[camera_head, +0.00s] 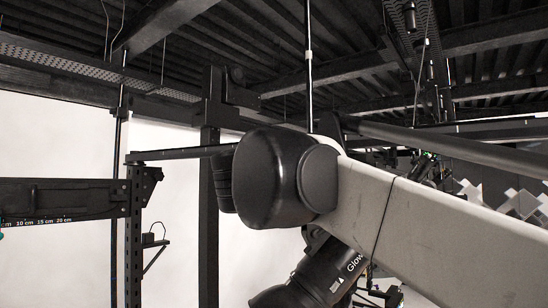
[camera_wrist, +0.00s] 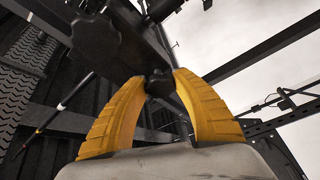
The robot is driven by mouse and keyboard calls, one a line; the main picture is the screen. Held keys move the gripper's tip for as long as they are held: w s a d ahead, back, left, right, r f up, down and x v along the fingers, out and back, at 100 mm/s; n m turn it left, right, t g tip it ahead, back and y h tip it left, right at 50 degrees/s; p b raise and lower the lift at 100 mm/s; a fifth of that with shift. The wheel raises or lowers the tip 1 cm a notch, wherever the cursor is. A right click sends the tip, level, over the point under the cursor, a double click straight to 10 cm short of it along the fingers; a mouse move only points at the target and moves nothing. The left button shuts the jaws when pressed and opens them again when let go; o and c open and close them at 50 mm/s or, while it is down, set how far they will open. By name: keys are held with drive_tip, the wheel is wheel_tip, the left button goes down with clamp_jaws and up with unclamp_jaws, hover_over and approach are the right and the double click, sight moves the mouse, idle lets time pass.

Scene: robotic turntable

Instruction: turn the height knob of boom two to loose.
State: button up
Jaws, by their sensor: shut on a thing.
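In the wrist view, the two yellow fingers of my gripper (camera_wrist: 160,80) reach up and close in from both sides on a small dark knob (camera_wrist: 160,86). The fingertips touch or nearly touch its sides. The knob sits on a dark metal part of the rig; no mark shows its turn position. A larger black lobed knob (camera_wrist: 95,38) stands apart, up and left of the fingers. In the head view my own arm fills the middle and right, and hides my gripper and the held knob. No label tells which boom the knob belongs to.
In the head view, a black beam with a centimetre scale (camera_head: 70,201) runs in from the left to a perforated upright (camera_head: 133,230). A thick black post (camera_head: 209,170) stands behind my arm. In the wrist view, dark bars (camera_wrist: 265,50) cross close to the fingers.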

drive_tip(key=n+g+p, duration=0.1)
drive_tip(key=n, duration=0.1)
drive_tip(key=n+y+p, duration=0.1)
drive_tip(key=n, duration=0.2)
drive_tip(key=shift+r+g, duration=0.1)
drive_tip(key=shift+g, duration=0.3)
drive_tip(key=shift+p, duration=0.35)
drive_tip(key=o, duration=1.2)
drive_tip(key=s+a, duration=0.1)
drive_tip(key=s, duration=1.1)
drive_tip(key=shift+a+r, duration=0.25)
drive_tip(key=shift+a, duration=0.15)
drive_tip(key=shift+w, duration=0.1)
